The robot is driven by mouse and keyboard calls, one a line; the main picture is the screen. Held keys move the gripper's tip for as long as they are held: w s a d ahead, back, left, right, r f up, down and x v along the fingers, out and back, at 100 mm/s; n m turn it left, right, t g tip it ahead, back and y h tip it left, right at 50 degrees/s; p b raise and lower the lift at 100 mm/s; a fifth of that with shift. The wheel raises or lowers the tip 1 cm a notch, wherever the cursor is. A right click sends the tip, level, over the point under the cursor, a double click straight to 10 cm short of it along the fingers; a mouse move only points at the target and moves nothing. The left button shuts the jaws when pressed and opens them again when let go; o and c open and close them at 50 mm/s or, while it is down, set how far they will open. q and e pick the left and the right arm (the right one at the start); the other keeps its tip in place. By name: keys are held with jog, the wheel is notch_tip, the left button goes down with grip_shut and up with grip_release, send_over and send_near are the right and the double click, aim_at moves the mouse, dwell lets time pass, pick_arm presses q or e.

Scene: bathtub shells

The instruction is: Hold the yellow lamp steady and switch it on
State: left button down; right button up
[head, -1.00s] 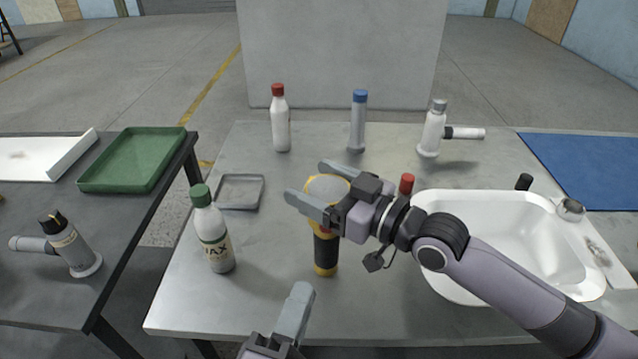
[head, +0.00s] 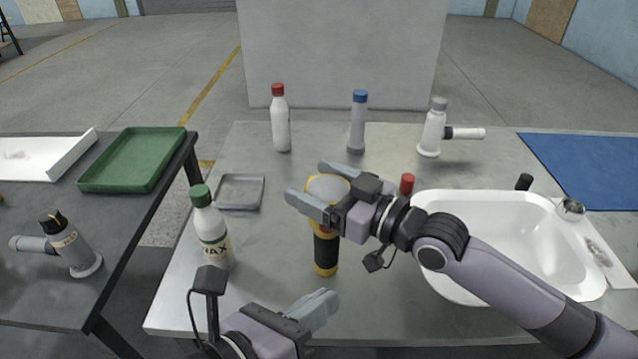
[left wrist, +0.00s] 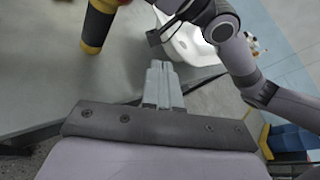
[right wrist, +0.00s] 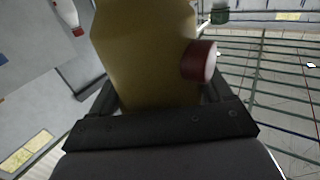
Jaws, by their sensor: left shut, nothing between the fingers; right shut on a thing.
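The yellow lamp (head: 326,255) stands upright on the grey table, with a yellow head, a black grip and a yellow base. My right gripper (head: 320,188) is shut around its yellow head. In the right wrist view the yellow body (right wrist: 145,45) fills the space between the fingers, and a red button (right wrist: 199,62) sticks out of its side. My left gripper (head: 325,305) is shut and empty, low in front of the lamp. In the left wrist view its closed fingers (left wrist: 160,85) show, with the lamp's lower part (left wrist: 97,25) at upper left, apart from them.
A green-capped bottle (head: 211,230) stands left of the lamp, near a small grey tray (head: 240,205). A white basin (head: 490,200) is at right, with a red-capped thing (head: 407,184) by its left edge. Several bottles, including a blue-capped one (head: 358,125), stand farther back.

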aim_at(327, 233)
pick_arm(q)
jog(key=w, duration=0.8)
jog(key=shift+w, duration=0.35)
dwell(1.8)
jog(key=shift+w, duration=0.4)
jog(key=shift+w+r, duration=0.1)
jog(key=shift+w, duration=0.05)
dwell(0.3)
jog(key=shift+s, duration=0.6)
